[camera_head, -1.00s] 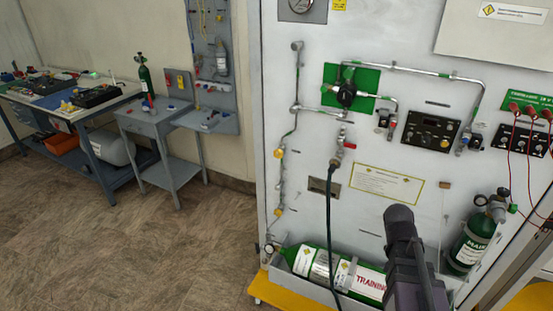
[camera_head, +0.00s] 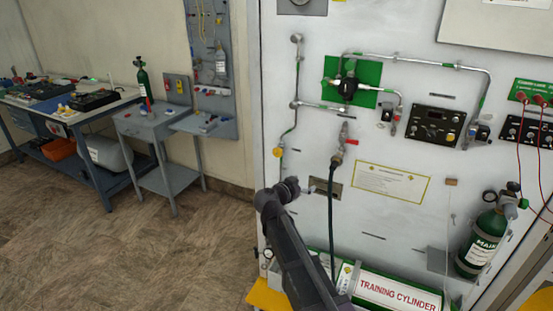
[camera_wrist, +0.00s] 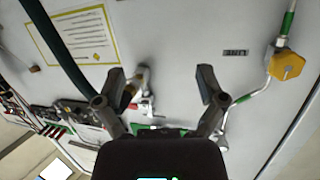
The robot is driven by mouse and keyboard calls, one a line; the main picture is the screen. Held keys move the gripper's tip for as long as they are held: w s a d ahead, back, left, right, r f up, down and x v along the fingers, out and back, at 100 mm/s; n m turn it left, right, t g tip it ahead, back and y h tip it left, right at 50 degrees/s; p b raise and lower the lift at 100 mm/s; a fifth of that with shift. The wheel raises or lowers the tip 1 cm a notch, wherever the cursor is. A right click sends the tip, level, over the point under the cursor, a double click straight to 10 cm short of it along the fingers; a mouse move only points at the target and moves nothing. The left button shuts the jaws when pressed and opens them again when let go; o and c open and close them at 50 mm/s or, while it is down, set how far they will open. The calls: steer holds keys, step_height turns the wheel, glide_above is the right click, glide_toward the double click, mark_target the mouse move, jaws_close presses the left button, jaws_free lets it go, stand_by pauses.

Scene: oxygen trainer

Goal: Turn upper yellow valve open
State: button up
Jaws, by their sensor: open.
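The upper yellow valve (camera_head: 278,153) is a small yellow knob on the thin pipe at the left edge of the white panel. In the wrist view, which looks turned over, a yellow valve (camera_wrist: 287,65) shows at the right on its pipe. My gripper (camera_head: 291,187) is in front of the panel, just below and slightly right of the upper valve in the head view. In the wrist view my gripper (camera_wrist: 160,85) has its two fingers wide apart with nothing between them. The valve lies outside the fingers, to the right. The lower pipe is hidden behind my arm.
A dark hose (camera_head: 332,215) hangs from a red-handled valve (camera_head: 347,141) right of my gripper. A green training cylinder (camera_head: 385,290) lies along the panel's base. A small green cylinder (camera_head: 484,240) stands at the right. The floor left of the panel is clear.

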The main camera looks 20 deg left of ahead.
mark_target(277, 154)
steer(key=s+a+r+t+y, duration=0.1)
steer(key=a, duration=0.6)
steer(key=s+a+r+t+y+b, duration=0.1)
steer(key=s+a+t+y, duration=0.1)
steer(key=a, duration=0.5)
steer(key=shift+s+a+r+n+t, duration=0.15)
steer(key=shift+a+r+n+t, duration=0.15)
steer(key=shift+n, duration=0.1)
steer(key=shift+d, duration=0.1)
steer(key=w, duration=0.9)
steer(key=w+d, duration=0.1)
steer(key=w, duration=0.4)
steer(key=shift+s, duration=0.1)
steer(key=c, duration=1.1)
